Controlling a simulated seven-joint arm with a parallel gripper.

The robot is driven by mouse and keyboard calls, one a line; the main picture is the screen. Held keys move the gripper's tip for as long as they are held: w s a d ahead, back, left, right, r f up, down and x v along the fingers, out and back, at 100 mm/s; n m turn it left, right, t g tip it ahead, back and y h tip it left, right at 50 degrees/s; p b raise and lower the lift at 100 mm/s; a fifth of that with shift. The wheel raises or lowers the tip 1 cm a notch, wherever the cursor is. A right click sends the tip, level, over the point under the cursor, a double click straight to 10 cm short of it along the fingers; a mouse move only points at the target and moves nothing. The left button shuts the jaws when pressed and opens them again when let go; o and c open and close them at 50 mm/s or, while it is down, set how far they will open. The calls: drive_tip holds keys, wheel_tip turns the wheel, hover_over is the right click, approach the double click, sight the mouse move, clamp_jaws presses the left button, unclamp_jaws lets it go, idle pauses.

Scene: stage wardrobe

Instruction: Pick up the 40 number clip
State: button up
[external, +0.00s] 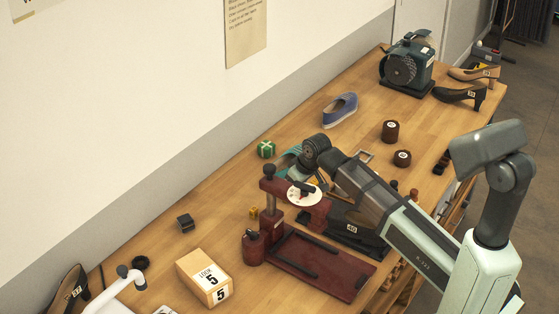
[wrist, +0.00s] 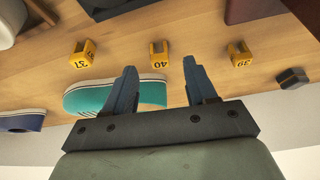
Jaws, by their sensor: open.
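The yellow 40 number clip (wrist: 159,56) stands on the wooden table in the wrist view, its number upside down. My gripper (wrist: 158,72) is open and empty. Its two dark fingers point toward the 40 clip, which lies just beyond the tips and between their lines, apart from both. A yellow 37 clip (wrist: 82,55) is to the left and another yellow clip (wrist: 240,55) to the right, its number hard to read. In the external view one yellow clip (external: 253,212) shows; I cannot make out the 40 clip or my fingertips there.
A teal shoe (wrist: 96,97) lies beside and partly behind my left finger, and a blue shoe (wrist: 22,121) is farther left. A dark red press (external: 270,208) stands close to my wrist in the external view. A small dark block (wrist: 292,78) is at right. A numbered box (external: 202,277) stands nearer.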

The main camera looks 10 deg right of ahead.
drive_tip(key=shift+x, duration=2.8)
drive_tip(key=shift+w+a+r, duration=0.1)
drive_tip(key=shift+w, duration=0.1)
drive_tip(key=shift+c, duration=0.2)
clamp_jaws()
